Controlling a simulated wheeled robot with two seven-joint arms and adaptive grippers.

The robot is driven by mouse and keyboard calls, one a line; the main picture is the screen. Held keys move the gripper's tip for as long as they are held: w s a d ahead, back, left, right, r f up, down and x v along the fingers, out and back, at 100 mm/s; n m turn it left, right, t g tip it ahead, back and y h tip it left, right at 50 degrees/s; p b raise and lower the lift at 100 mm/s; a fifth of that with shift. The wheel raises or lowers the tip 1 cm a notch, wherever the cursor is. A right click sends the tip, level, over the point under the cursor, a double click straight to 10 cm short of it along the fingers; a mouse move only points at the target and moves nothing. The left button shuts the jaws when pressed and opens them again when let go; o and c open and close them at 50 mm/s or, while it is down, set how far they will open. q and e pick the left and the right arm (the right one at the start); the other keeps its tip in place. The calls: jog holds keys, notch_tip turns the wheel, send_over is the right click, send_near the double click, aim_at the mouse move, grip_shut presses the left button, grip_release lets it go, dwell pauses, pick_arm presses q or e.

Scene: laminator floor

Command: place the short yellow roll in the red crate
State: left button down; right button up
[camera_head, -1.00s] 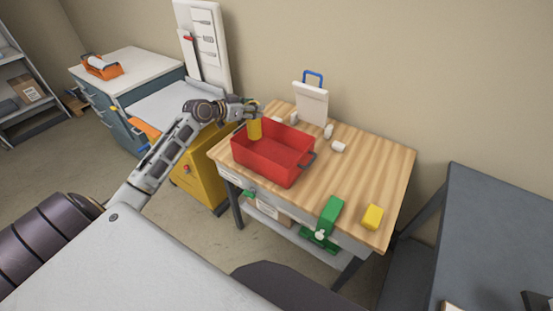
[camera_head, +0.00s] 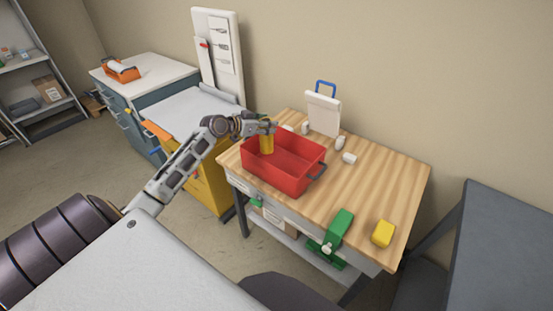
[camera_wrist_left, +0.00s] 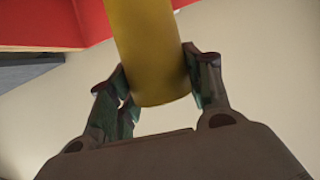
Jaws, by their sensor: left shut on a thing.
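The short yellow roll (camera_head: 266,143) is upright in my left gripper (camera_head: 267,128), at the back left part of the red crate (camera_head: 283,179). The roll's lower end is hidden behind or within the crate's walls; I cannot tell if it touches the floor. In the left wrist view the yellow roll (camera_wrist_left: 150,50) stands between the two fingers of my left gripper (camera_wrist_left: 160,85), with the red crate (camera_wrist_left: 40,22) behind it. The crate sits on the wooden table. My right gripper is not in view.
The wooden table (camera_head: 375,190) also bears several white rolls (camera_head: 350,158), a white board with a blue handle (camera_head: 323,112), a green tool (camera_head: 340,226) and a yellow block (camera_head: 383,233). A grey table (camera_head: 500,240) stands at right.

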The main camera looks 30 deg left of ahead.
aim_at(261, 143)
pick_arm(q)
jog(key=shift+f, duration=2.9)
jog(key=shift+p, duration=0.3)
jog(key=shift+f, duration=1.95)
jog(key=c, duration=0.6)
grip_release()
jog(key=shift+c, duration=0.2)
